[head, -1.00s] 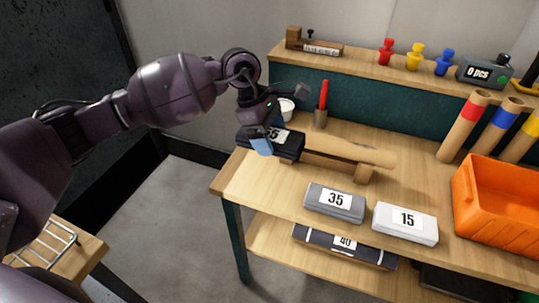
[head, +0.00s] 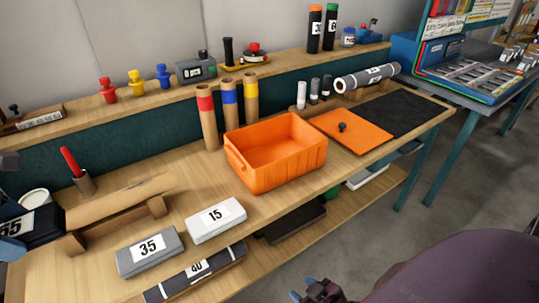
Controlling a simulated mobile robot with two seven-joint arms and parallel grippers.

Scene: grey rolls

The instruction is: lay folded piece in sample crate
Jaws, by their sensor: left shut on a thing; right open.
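A black folded piece with a white label reading 55 (head: 38,226) is at the left edge, partly cut off, beside the wooden roll stand. My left gripper (head: 12,240) is shut on it; only a blue fingertip and a bit of the arm show. The orange sample crate (head: 262,181) stands on the bench at the centre, open and looking empty. A grey folded piece labelled 35 (head: 150,252) and a white one labelled 15 (head: 216,219) lie on the bench front. My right gripper (head: 322,291) is open at the bottom edge, mostly out of frame.
Upright cardboard tubes (head: 208,128) stand behind the crate. An orange lid (head: 350,132) lies right of it by a dark mat (head: 402,115).

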